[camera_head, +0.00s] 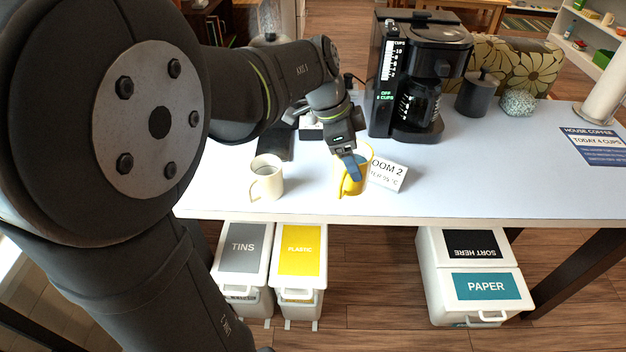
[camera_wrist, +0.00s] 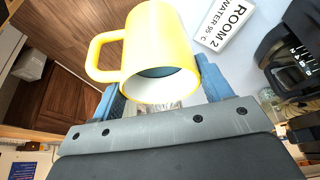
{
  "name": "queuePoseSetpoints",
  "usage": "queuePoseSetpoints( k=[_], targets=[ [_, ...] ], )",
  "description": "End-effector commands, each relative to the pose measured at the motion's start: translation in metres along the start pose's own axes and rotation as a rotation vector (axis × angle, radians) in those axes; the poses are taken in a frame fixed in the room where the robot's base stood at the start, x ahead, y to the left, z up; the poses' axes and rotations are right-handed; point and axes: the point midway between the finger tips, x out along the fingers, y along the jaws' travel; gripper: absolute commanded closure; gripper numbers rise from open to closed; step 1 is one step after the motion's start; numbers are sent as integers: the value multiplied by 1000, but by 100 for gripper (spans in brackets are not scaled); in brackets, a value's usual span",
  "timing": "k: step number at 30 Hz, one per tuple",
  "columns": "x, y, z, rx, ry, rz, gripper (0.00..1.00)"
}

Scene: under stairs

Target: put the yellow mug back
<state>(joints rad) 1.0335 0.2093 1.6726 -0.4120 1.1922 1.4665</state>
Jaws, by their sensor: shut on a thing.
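The yellow mug (camera_head: 343,187) is at the front edge of the white table (camera_head: 480,190), left of a small white card. My gripper (camera_head: 353,168) reaches down to it from above, with blue fingertips. In the wrist view the yellow mug (camera_wrist: 158,40) sits between the blue fingers of my gripper (camera_wrist: 160,85), its handle to the left and its open mouth towards the camera. My gripper is shut on the mug. I cannot tell whether the mug's base touches the table.
A cream mug (camera_head: 267,178) stands to the left. The "ROOM 2" card (camera_head: 387,173) is close on the right. A black coffee maker (camera_head: 410,80) stands behind, with a dark canister (camera_head: 477,94) beside it. Labelled bins (camera_head: 300,250) stand below the front edge. The table's right side is mostly clear.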

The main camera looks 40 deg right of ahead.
Motion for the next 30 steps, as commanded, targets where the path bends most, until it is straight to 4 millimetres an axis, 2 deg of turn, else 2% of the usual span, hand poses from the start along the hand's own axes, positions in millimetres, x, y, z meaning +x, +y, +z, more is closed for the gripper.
queuePoseSetpoints(
  k=[9,13,18,23,30],
  targets=[
    [17,-43,62,-7,-1,1,75],
    [23,-58,83,-7,0,-1,75],
    [27,-69,97,-4,0,-2,75],
    [32,-70,101,-3,0,0,75],
    [61,-70,113,-4,-1,1,75]
  ],
)
